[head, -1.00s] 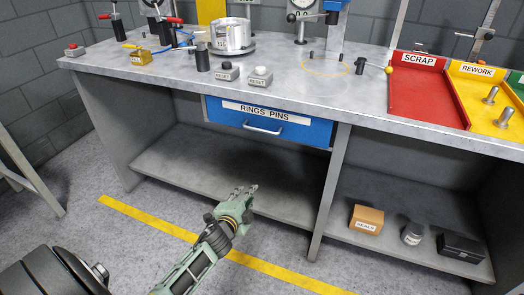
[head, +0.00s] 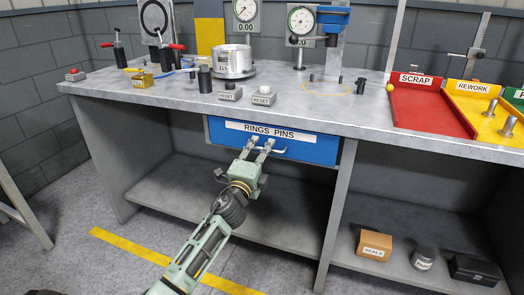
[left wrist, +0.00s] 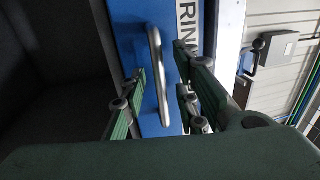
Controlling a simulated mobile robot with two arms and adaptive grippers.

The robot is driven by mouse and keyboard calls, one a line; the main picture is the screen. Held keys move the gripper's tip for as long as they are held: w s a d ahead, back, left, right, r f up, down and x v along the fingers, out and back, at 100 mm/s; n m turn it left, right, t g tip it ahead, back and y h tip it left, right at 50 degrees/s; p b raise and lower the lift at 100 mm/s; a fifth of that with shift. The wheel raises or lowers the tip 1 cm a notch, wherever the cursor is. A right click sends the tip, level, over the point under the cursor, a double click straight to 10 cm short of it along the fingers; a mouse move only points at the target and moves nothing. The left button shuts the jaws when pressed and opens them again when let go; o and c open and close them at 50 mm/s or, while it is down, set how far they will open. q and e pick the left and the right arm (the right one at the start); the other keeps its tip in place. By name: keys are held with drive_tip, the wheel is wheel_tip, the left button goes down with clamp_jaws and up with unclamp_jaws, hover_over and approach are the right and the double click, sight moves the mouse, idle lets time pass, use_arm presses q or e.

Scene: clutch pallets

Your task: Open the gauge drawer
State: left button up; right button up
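The blue drawer (head: 312,146) labelled "RINGS PINS" sits under the bench top and is shut, its front in line with the bench frame. Its silver bar handle (head: 280,151) runs across the lower front. My left gripper (head: 259,146) is open at the left part of the handle. In the left wrist view, the handle (left wrist: 158,75) lies between the two spread fingers (left wrist: 165,95), with gaps showing on both sides. The drawer front (left wrist: 131,30) shows behind it. My right gripper is in neither view.
The lower shelf (head: 190,195) is clear below the drawer; a "SEALS" box (head: 374,246) stands farther right.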

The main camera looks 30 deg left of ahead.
use_arm(q)
drive_tip(key=shift+w+a, duration=0.1)
drive_tip(key=shift+w, duration=0.2)
clamp_jaws()
idle(0.5)
